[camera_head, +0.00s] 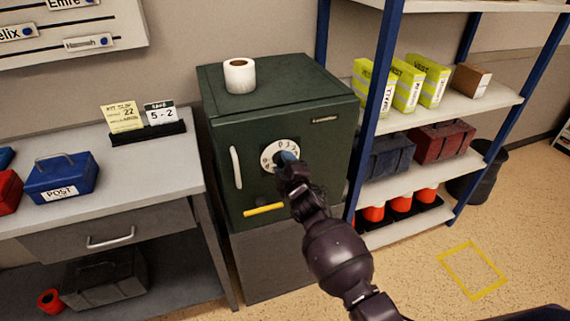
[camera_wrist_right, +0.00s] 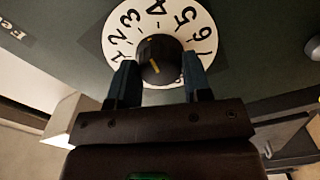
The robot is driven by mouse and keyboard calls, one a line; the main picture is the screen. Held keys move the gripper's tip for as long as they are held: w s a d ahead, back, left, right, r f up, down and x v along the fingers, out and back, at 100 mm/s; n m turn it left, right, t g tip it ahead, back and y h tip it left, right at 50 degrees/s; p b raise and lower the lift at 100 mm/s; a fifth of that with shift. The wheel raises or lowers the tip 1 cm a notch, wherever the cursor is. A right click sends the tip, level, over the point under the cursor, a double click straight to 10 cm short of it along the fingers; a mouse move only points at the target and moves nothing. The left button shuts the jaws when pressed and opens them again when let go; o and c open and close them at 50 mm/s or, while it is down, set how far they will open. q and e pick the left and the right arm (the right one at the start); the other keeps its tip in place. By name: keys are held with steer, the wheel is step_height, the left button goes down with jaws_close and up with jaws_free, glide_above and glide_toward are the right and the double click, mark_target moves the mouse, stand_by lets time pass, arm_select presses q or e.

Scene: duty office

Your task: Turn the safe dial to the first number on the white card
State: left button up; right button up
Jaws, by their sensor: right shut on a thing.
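The white card (camera_head: 160,113) stands at the back of the desk in a black holder and reads 5 - 2. The dark green safe (camera_head: 230,140) has a white numbered dial (camera_head: 267,160) on its shut door. The dial also shows in the right wrist view (camera_wrist_right: 124,50), with a black knob (camera_wrist_right: 149,57) bearing yellow marks. My right gripper (camera_head: 287,158) is at the dial, its fingers on either side of the knob and shut on it. The fingers partly hide the dial in the head view. I cannot tell for sure which number the knob's mark meets. My left gripper is out of view.
A paper roll (camera_head: 239,76) stands on the safe. A yellow handle (camera_head: 263,210) and a pale upright handle (camera_head: 236,167) are on the safe door. A yellow note (camera_head: 122,117) is beside the card. Shelves with a blue post (camera_head: 377,100) stand close on the right.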

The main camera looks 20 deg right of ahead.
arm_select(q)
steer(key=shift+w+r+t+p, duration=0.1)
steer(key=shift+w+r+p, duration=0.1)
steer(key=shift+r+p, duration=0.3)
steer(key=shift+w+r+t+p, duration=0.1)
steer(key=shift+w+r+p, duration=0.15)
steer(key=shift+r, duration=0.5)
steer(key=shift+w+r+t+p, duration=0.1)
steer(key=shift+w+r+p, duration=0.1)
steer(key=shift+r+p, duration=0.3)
arm_select(e)
steer(key=shift+m, duration=4.7)
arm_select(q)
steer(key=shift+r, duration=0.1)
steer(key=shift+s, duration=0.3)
arm_select(e)
steer(key=o, duration=0.9)
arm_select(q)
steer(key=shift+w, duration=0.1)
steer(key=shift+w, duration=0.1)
arm_select(e)
steer(key=shift+s, duration=0.1)
